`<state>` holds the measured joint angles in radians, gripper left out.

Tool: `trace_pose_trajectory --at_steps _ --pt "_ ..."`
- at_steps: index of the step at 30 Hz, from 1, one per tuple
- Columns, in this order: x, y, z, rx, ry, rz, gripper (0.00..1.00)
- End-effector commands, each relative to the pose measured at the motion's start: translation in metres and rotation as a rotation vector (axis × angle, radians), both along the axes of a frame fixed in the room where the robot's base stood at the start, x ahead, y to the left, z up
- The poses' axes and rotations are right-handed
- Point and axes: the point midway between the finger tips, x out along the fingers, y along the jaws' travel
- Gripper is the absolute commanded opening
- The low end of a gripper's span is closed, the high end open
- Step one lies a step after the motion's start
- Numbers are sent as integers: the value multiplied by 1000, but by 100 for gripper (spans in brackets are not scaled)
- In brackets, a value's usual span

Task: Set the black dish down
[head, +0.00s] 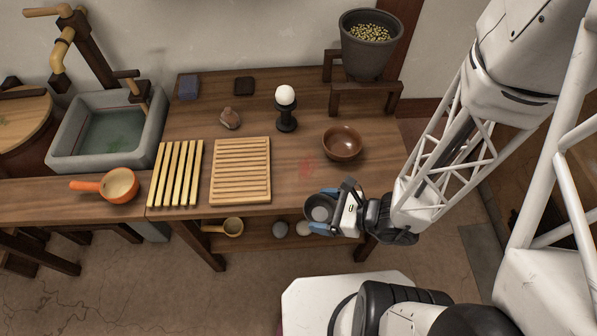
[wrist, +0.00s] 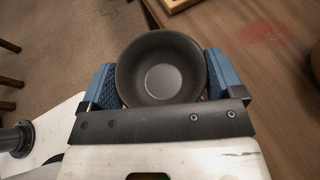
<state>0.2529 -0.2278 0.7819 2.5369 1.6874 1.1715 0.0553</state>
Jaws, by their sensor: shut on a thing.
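The black dish (wrist: 160,68) is a round dark bowl, empty inside, seen from above in the wrist view. My gripper (wrist: 161,84) is shut on it, with a blue-padded finger at each side of the dish. In the head view the dish (head: 319,209) is in my gripper (head: 326,206) at the front edge of the wooden table (head: 262,205), right of centre. Its opening faces up or nearly so. I cannot tell whether its underside touches anything.
A brown bowl (head: 342,143), a slatted wooden board (head: 240,170), yellow slats (head: 176,172) and a black stand with a white ball (head: 286,97) occupy the table. A reddish stain (head: 307,166) marks a bare patch near the dish. Round stones (head: 280,229) lie on the lower shelf.

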Motion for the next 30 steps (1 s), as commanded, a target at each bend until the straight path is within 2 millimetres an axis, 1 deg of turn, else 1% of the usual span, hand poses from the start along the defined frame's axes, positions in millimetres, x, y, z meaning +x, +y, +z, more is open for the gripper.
trace_pose_trajectory --at_steps 7,14,19,27,30 --pt "21 8 -2 0 1 4 62" --pt "49 17 -5 0 -1 4 62" --pt "74 25 -7 0 0 3 62" --pt "120 39 -12 1 -1 4 62" --pt "133 43 -13 0 -1 1 62"
